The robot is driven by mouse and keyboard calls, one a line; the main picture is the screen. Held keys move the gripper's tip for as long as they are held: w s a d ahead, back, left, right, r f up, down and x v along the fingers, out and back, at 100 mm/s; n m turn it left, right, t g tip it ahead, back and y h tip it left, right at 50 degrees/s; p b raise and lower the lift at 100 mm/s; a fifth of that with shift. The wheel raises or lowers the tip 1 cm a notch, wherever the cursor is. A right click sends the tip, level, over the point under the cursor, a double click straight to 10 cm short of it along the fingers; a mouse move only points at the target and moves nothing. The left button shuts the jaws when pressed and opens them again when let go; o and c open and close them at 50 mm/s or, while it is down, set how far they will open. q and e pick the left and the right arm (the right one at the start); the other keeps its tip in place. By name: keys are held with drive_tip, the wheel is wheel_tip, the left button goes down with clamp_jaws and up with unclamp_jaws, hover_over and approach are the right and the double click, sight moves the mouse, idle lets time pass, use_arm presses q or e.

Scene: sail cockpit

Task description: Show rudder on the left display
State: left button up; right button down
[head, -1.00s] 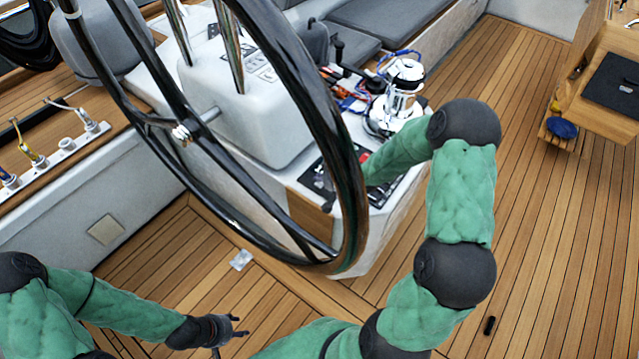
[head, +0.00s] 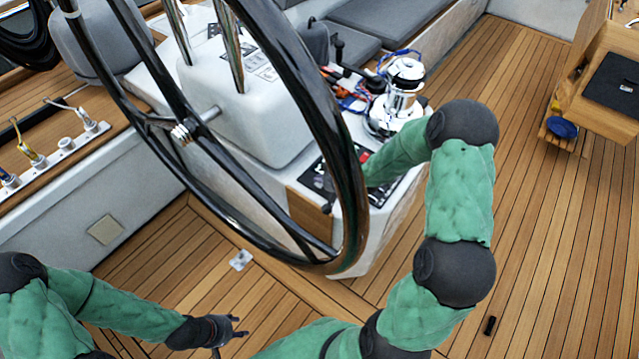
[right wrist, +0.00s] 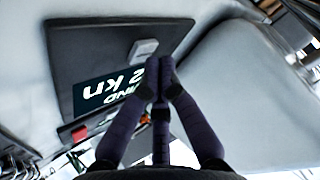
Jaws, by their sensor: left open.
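In the right wrist view a black display (right wrist: 82,48) fills the upper left. Its screen (right wrist: 105,96) shows upside-down text that reads WIND and a number ending in 2 kn. A grey button (right wrist: 145,48) sits on its face. My right gripper (right wrist: 160,68) has its fingertips together, just beside the button; I cannot tell whether they touch it. I cannot tell whether this is the left display. In the head view my right gripper is hidden behind the steering wheel (head: 352,200). My left gripper (head: 240,328) is open and empty above the deck at the bottom.
The wheel stands between the head camera and the white pedestal (head: 255,120). A chrome winch (head: 400,95) stands behind my right forearm. A wooden table (head: 600,75) is at the upper right. The teak deck (head: 545,220) is mostly clear on the right.

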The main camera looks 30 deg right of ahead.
sight(321, 185)
drive_tip(key=shift+f, duration=0.4)
idle(0.8)
drive_tip(key=shift+r, duration=0.1)
drive_tip(key=shift+r+p, duration=0.65)
drive_tip(key=shift+r, duration=0.1)
drive_tip(key=shift+r, duration=0.1)
wheel_tip(321, 185, up, 5)
drive_tip(key=p, duration=0.5)
idle(0.3)
drive_tip(key=shift+s, duration=0.1)
idle(0.6)
